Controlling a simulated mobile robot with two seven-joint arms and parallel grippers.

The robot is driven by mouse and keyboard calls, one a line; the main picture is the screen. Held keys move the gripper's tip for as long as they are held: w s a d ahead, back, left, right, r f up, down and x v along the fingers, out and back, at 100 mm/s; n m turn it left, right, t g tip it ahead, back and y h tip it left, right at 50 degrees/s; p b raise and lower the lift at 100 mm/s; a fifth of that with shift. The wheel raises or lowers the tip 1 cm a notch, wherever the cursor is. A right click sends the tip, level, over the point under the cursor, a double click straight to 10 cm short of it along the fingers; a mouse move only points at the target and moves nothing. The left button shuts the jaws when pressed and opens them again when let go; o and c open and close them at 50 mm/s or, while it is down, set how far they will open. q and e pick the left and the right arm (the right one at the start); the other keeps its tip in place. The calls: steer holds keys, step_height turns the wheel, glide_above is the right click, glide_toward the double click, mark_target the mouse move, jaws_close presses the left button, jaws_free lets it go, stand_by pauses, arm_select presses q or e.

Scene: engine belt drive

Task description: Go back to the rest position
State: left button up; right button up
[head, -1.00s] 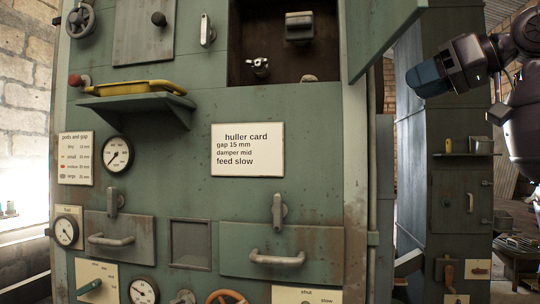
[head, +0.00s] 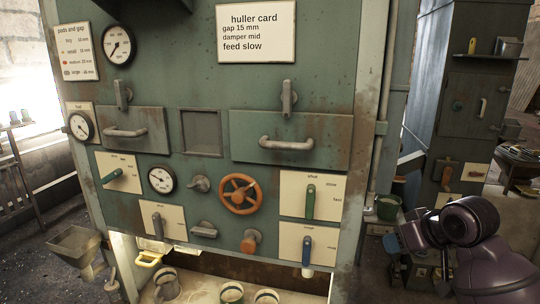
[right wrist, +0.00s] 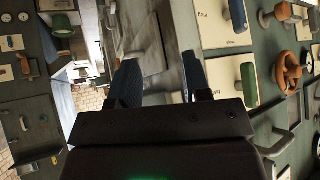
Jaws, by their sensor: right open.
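My right gripper (head: 410,238) is low at the right of the head view, in front of the floor right of the green machine (head: 220,75). It is partly hidden by my own dark arm. In the right wrist view its two blue fingers (right wrist: 160,80) stand apart with nothing between them. It is clear of the machine's panel, which shows at the right of that view. My left gripper is not in view.
The machine front carries an orange handwheel (head: 238,194), a green lever (head: 310,202), a blue lever (head: 306,250) and drawer handles. Several cups stand on the shelf below. A green bucket (head: 387,207) stands right of the machine. A dark cabinet (head: 470,100) is behind.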

steer(key=s+f+m+g+h, duration=0.1)
steer(key=s+f+g+h, duration=0.1)
steer(key=s+f, duration=1.4)
steer(key=s+f+m+g+h, duration=0.1)
steer(key=s+f, duration=0.2)
steer(key=s, duration=0.5)
steer(key=s+f+m+g+h, duration=0.1)
steer(key=s+f, duration=0.1)
steer(key=s, duration=0.7)
steer(key=w+f+t, duration=0.7)
steer(key=w+f, duration=0.1)
steer(key=f, duration=0.2)
steer(key=shift+w+f+n+t, duration=0.15)
steer(key=shift+f+n+t, duration=0.05)
steer(key=shift+n+t, duration=0.2)
